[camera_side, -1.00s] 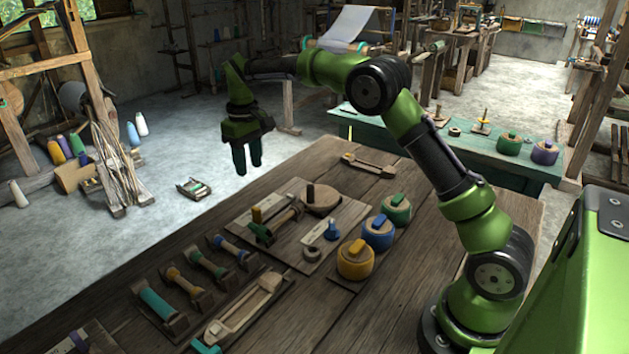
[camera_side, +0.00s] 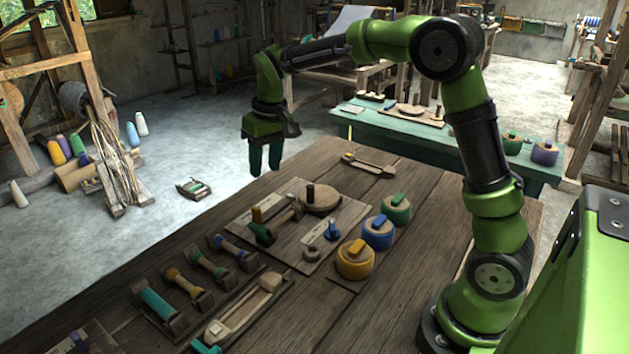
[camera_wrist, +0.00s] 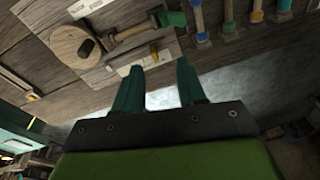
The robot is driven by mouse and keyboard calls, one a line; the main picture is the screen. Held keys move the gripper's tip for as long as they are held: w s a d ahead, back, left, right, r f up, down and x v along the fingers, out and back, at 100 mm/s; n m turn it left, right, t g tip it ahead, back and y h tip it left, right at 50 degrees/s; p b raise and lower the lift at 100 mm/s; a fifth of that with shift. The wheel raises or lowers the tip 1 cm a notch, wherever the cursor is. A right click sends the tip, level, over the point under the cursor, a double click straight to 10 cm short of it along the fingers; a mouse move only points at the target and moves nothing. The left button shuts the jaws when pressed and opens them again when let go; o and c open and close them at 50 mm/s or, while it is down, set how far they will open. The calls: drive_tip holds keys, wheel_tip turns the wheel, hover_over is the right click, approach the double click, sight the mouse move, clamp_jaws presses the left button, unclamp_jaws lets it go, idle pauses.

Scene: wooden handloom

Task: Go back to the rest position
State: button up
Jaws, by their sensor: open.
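My gripper (camera_side: 265,159) hangs empty in the air above the far edge of the wooden table, fingers pointing down. In the wrist view its two teal fingers (camera_wrist: 162,88) stand apart with nothing between them. The wooden table (camera_side: 430,190) lies below, with a board (camera_side: 343,225) holding a round wooden block (camera_side: 321,202), a green-ended spool (camera_side: 270,228) and a blue peg piece (camera_side: 332,232). In the wrist view the round block (camera_wrist: 73,47) is at upper left.
Yellow (camera_side: 355,262), blue (camera_side: 377,234) and green (camera_side: 397,209) lidded round containers stand right of the board. Several spools in holders line the left, with a shuttle (camera_side: 240,308) near them. Another shuttle (camera_side: 370,166) lies at the back. A teal bench (camera_side: 390,137) stands behind.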

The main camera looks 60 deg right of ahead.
drive_tip(key=s+a+r+m+t, duration=0.1)
drive_tip(key=s+a+r+t, duration=0.1)
drive_tip(key=s, duration=0.9)
drive_tip(key=s+a+r+t+y, duration=0.1)
drive_tip(key=s+a+r+t, duration=0.1)
drive_tip(key=s, duration=1)
drive_tip(key=shift+r+m+t, duration=0.4)
drive_tip(key=shift+r+t, duration=0.05)
drive_tip(key=shift+t, duration=0.45)
